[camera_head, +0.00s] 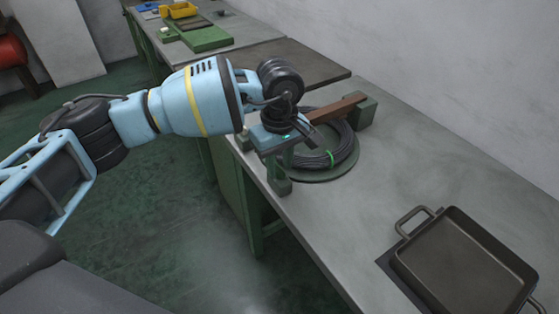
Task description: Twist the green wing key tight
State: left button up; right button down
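My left gripper (279,160) reaches in from the left and points down at the near edge of the grey bench. It is over a dark green post (279,184) at the bench edge. Its fingertips are small and dark here, so I cannot tell whether they are open or shut. I cannot clearly make out the green wing key; the gripper and wrist may cover it. A coil of black wire (342,155) with a bright green tie lies on a round green base beside the gripper. A brown bar (337,109) runs above the coil to a green block (361,112).
A dark handled tray (461,262) lies on the bench (375,205) at lower right. Clear bench top lies between it and the coil. A farther table holds a yellow bin (180,10) and green boards (207,40). The wall bounds the bench at the right.

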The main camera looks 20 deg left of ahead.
aim_at(279, 167)
pick_arm(q)
jog(key=shift+r, duration=3.9)
